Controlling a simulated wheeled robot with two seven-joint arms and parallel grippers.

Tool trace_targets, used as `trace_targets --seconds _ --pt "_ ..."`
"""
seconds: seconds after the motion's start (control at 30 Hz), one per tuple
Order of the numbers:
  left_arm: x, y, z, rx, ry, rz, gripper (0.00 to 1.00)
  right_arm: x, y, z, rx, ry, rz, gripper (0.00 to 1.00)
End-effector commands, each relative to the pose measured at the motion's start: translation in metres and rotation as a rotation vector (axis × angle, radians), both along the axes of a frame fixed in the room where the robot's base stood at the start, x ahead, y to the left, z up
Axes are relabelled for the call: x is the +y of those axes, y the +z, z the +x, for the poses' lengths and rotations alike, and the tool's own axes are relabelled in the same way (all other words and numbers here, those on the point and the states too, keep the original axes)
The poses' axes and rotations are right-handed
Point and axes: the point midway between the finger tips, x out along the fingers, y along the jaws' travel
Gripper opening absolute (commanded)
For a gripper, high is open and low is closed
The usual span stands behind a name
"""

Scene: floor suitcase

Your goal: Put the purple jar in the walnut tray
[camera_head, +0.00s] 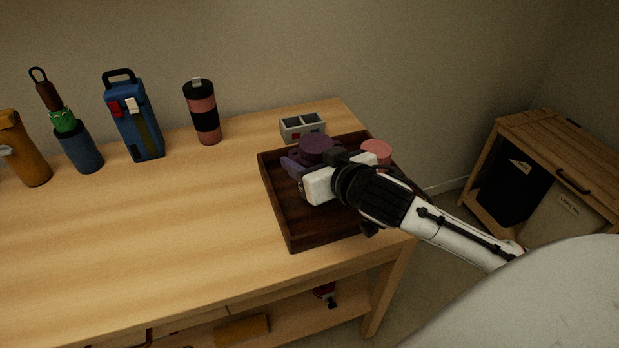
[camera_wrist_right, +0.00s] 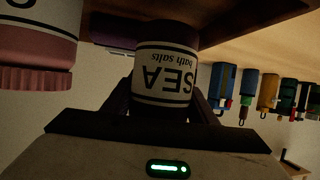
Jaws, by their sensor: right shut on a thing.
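The purple jar (camera_head: 316,145) is over the back part of the walnut tray (camera_head: 291,241), its dark purple lid up. In the right wrist view, which is upside down, the jar (camera_wrist_right: 165,85) has a white label reading "SEA bath salts". My right gripper (camera_head: 312,168) is shut on the jar, with one finger on each side of it. The gripper hides much of the jar in the head view, and I cannot tell whether its base touches the tray floor. My left gripper is not in view.
A pink jar (camera_head: 377,150) stands right of the gripper, close beside it. A grey divided box (camera_head: 302,128) is behind the tray. The table's left front is clear.

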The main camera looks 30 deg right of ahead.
Motion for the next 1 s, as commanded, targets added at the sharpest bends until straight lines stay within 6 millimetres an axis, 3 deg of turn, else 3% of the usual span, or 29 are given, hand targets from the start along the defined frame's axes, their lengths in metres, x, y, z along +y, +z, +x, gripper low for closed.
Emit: trace_targets --seconds 0.27,0.67,0.7,0.8,1.0 --pt "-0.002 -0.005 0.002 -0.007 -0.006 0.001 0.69 0.000 -0.043 0.000 0.000 0.001 -0.001 0.21" --pt "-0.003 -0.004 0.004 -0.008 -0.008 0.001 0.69 0.001 -0.048 0.000 -0.002 0.001 0.002 0.21" --pt "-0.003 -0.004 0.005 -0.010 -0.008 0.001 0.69 0.001 -0.050 -0.001 0.001 0.002 0.001 0.54" --pt "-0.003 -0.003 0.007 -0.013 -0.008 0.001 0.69 0.001 -0.050 -0.001 0.001 0.002 0.001 0.71" --pt "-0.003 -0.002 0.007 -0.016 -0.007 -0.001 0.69 0.001 -0.049 -0.001 0.001 0.001 0.000 0.71"
